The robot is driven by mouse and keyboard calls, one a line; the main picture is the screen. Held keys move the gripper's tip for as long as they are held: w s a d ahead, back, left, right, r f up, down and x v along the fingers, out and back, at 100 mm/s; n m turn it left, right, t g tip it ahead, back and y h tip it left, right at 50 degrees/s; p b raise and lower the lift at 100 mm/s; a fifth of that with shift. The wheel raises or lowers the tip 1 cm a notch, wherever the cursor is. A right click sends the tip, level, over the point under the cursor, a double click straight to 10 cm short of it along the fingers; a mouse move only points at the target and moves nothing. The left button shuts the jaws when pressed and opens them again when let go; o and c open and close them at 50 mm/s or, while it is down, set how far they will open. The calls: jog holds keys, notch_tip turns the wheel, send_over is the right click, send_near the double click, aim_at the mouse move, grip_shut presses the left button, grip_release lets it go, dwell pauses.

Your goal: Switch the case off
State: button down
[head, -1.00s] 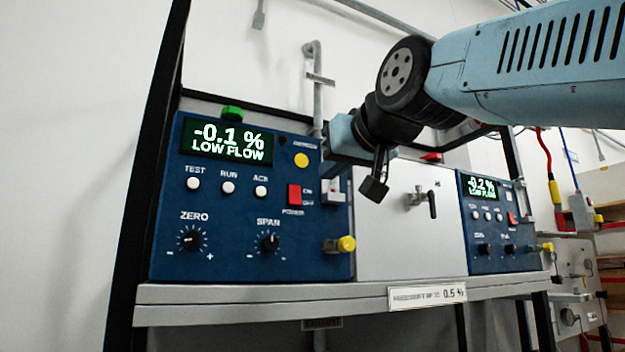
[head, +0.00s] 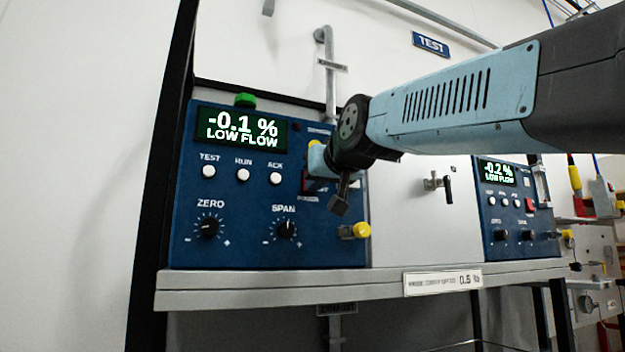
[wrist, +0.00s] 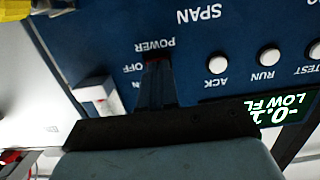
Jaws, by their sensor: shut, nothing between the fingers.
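The blue case (head: 265,252) stands on a shelf at the left in the head view, its green display (head: 240,130) lit with "-0.1 % LOW FLOW". My gripper (wrist: 155,66) is shut and empty, its fingertips at the power switch between the POWER and OFF/ON labels. In the head view my arm covers most of the switch area.
A yellow knob (head: 360,230) sticks out at the case's lower right. A grey panel with a black-handled valve (head: 447,187) stands beside it, then a second blue case (head: 515,245) reading "-0.2 %". The green button (head: 245,99) is on top. The shelf edge (head: 300,295) runs below.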

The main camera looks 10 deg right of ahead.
jog(key=shift+w, duration=0.1)
jog(key=shift+w+a+f, duration=0.1)
jog(key=shift+w+f, duration=0.1)
jog(key=shift+f, duration=0.05)
jog(key=shift+w+f, duration=0.1)
jog(key=shift+f, duration=0.15)
dwell(0.5)
jog(key=shift+f, duration=0.15)
jog(key=f+v, duration=0.1)
jog(key=v, duration=1.3)
jog(key=shift+s+f, duration=0.2)
jog(key=shift+f, duration=0.55)
